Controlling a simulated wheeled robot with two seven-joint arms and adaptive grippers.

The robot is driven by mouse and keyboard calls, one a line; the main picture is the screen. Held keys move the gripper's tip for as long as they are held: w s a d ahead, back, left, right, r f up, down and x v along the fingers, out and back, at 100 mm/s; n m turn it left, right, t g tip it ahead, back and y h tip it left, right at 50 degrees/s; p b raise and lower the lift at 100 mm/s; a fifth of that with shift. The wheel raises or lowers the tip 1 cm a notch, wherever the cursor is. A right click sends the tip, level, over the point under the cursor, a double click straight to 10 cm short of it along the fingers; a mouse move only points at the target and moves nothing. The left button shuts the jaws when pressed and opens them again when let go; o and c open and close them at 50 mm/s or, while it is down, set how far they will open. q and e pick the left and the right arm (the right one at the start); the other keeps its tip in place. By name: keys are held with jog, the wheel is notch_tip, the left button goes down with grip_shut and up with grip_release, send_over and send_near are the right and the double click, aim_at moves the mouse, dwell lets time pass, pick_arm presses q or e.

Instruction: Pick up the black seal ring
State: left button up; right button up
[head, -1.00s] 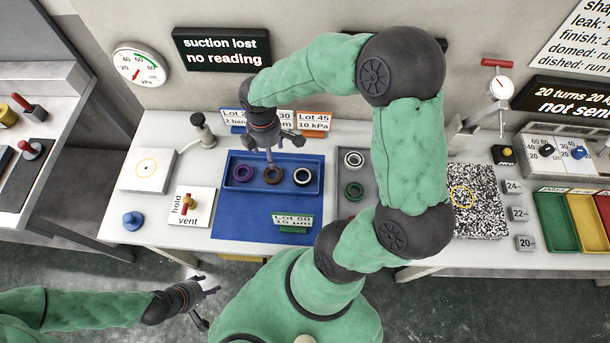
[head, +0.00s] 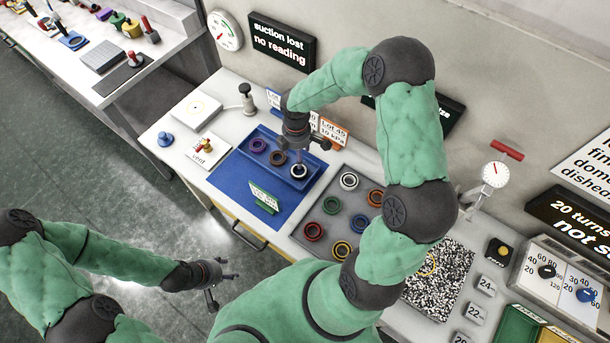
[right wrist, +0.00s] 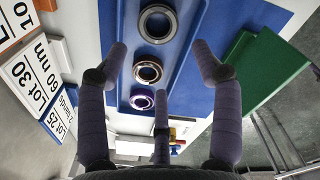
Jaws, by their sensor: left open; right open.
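The black seal ring (head: 299,171) lies at the right end of the blue tray (head: 312,181), next to a brown ring (head: 277,158) and a purple ring (head: 258,145). In the right wrist view the black ring (right wrist: 158,39) is at the top, partly beyond the open fingers, with the brown ring (right wrist: 147,70) between them. My right gripper (head: 301,150) is open and empty above the tray, near the black ring; it also shows in the right wrist view (right wrist: 160,52). My left gripper (head: 222,284) is open and empty, off the front of the bench.
A grey tray (head: 326,222) with several coloured rings stands right of the blue mat (head: 226,182). A green lot sign (head: 264,197) stands on the mat, and white and orange lot signs (head: 333,131) stand behind the tray. A speckled plate (head: 440,285) lies farther right.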

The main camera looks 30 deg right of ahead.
jog(key=b, duration=0.1)
send_over(299, 173)
jog(key=f, duration=0.4)
jog(key=shift+a+f, duration=0.2)
jog(key=shift+f, duration=0.2)
jog(key=shift+d+f+b, duration=0.2)
jog(key=shift+f+b, duration=0.4)
jog(key=shift+f, duration=2.4)
jog(key=shift+r, duration=0.1)
jog(key=c, duration=0.8)
